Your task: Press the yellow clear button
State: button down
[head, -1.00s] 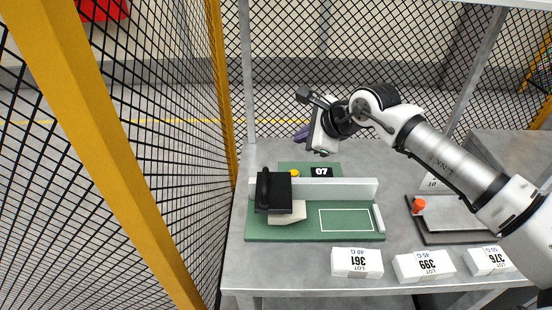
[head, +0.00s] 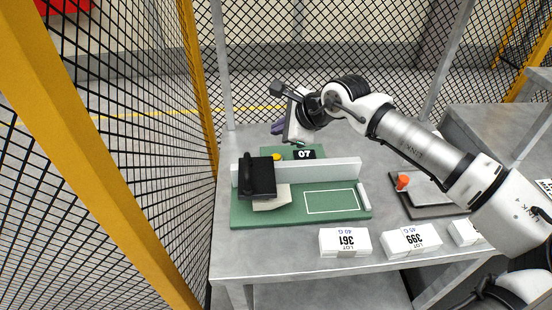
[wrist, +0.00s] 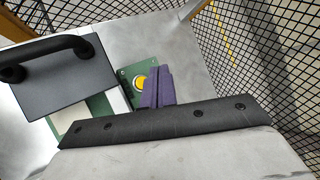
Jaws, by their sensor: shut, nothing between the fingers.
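The yellow button (head: 277,157) sits on a small green panel behind the white upright wall, left of a black display reading 07 (head: 304,154). It also shows in the wrist view (wrist: 141,83) as a round yellow cap on the green board. My gripper (wrist: 158,88) has purple fingers, shut and empty. In the wrist view they appear just right of the button and cover part of the panel. In the head view my gripper (head: 278,128) is above and behind the panel; whether it touches anything there I cannot tell.
A black handled block (head: 262,180) stands on the green fixture (head: 300,212) left of a white-outlined rectangle. White lot boxes (head: 345,242) line the front edge. A dark tray with an orange knob (head: 402,182) is at right. Mesh fencing (head: 110,150) borders the left.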

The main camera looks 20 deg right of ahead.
jog(key=b, duration=0.3)
send_over(280, 158)
notch_tip(280, 158, down, 5)
jog(key=shift+r, duration=0.2)
jog(key=shift+f+b, duration=0.3)
jog(key=shift+f, duration=0.15)
jog(key=shift+f, duration=0.15)
dwell(1.2)
jog(key=shift+f+b, duration=0.3)
jog(key=shift+b, duration=0.5)
jog(key=shift+s+f+b, duration=0.1)
jog(key=shift+f+b, duration=0.4)
jog(key=shift+b, duration=0.15)
dwell(0.4)
jog(key=shift+r, duration=0.9)
